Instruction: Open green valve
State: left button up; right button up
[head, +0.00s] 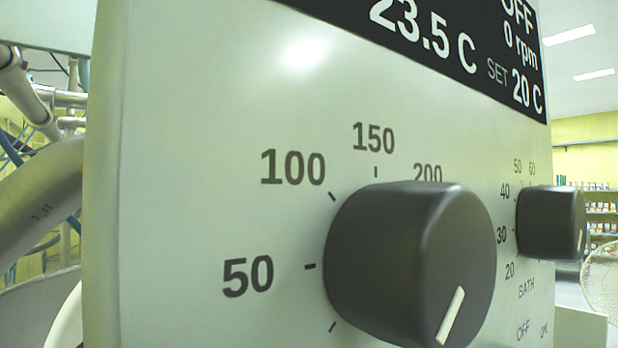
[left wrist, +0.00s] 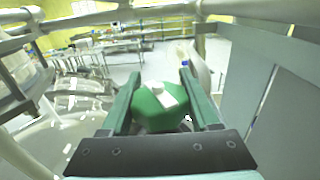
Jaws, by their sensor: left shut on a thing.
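The green valve (left wrist: 158,108) shows in the left wrist view as a green knob with a white mark on top. It sits between the two green fingers of my left gripper (left wrist: 159,97), which is shut on it. The fingers hide its sides, and the palm hides what lies below it. Neither the green valve nor a gripper shows in the head view.
A pale control panel (head: 220,150) fills the head view, with a large black knob (head: 400,255), a smaller black knob (head: 549,222) and a display (head: 470,40). Metal pipes (head: 40,195) stand at left. Glass vessels (left wrist: 70,130) stand left of the valve.

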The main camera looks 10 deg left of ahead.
pick_arm(q)
jog(key=n+t+y+b, duration=0.2)
jog(key=b, duration=0.1)
jog(key=shift+w+a+f+y, duration=0.15)
jog(key=shift+f+y, duration=0.15)
jog(key=shift+a+n+t+y+b, duration=0.1)
jog(key=shift+n+t+y+b, duration=0.25)
jog(key=shift+b, duration=0.2)
jog(key=shift+w+a+r+n+t+y+b, duration=0.15)
jog(key=shift+n+t+y+b, duration=0.1)
jog(key=shift+n+y+b, duration=0.35)
jog(key=shift+r+y, duration=0.1)
jog(key=shift+y, duration=0.35)
pick_arm(e)
jog(key=shift+n+y, duration=0.3)
jog(key=shift+y, duration=0.1)
jog(key=a+f, duration=0.2)
jog(key=f, duration=0.1)
jog(key=w+a+f, duration=0.1)
jog(key=shift+f, duration=0.35)
jog(key=shift+w, duration=0.1)
pick_arm(q)
jog(key=o, duration=1.4)
pick_arm(e)
jog(key=shift+w+d+r, duration=0.1)
jog(key=shift+d, duration=0.1)
pick_arm(q)
jog(key=shift+a, duration=0.1)
